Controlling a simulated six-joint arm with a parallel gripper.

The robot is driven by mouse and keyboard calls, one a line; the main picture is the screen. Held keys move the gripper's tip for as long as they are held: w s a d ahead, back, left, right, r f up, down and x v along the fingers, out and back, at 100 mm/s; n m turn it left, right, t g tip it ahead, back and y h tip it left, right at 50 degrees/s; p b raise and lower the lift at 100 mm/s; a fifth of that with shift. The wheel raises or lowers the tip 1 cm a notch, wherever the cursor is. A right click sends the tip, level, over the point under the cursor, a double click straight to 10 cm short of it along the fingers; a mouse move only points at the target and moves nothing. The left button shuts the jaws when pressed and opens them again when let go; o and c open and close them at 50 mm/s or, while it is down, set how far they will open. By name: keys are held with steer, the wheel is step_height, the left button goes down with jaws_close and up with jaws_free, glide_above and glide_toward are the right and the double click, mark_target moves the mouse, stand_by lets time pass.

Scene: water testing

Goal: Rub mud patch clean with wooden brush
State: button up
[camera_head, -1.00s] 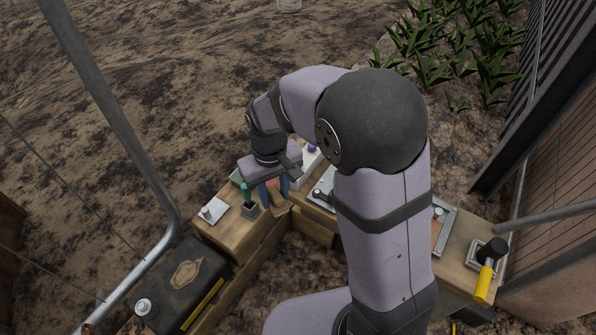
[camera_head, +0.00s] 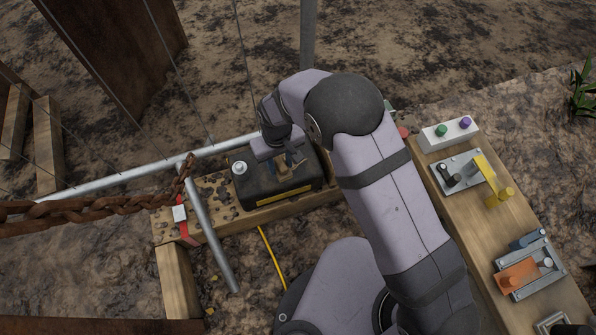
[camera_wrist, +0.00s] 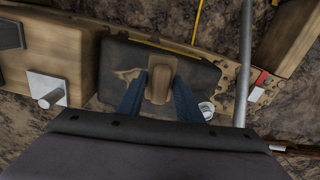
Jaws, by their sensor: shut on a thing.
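My gripper (camera_head: 287,160) is shut on the wooden brush (camera_head: 283,174), which sits between its blue fingers. The brush (camera_wrist: 160,78) shows in the wrist view as a tan block over the black case (camera_wrist: 120,52). The case (camera_head: 255,190) lies on the wooden beam in the head view. A tan mud patch (camera_wrist: 128,74) shows on the case just left of the brush in the wrist view; part of it may be hidden under the brush. I cannot tell whether the brush touches the case.
A round silver knob (camera_head: 239,168) stands at the case's left end. A grey metal pole (camera_head: 212,235) and a rusty chain (camera_head: 110,205) are to the left. The wooden bench at right holds a white block (camera_head: 449,134) with green and purple knobs and several metal fixtures.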

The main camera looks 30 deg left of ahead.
steer(key=shift+m, duration=0.7)
steer(key=w+a, duration=0.1)
steer(key=a+r, duration=0.1)
steer(key=w+a, duration=0.1)
steer(key=a, duration=0.1)
steer(key=shift+w+r, duration=0.2)
steer(key=shift+w, duration=0.15)
steer(key=shift+f, duration=0.1)
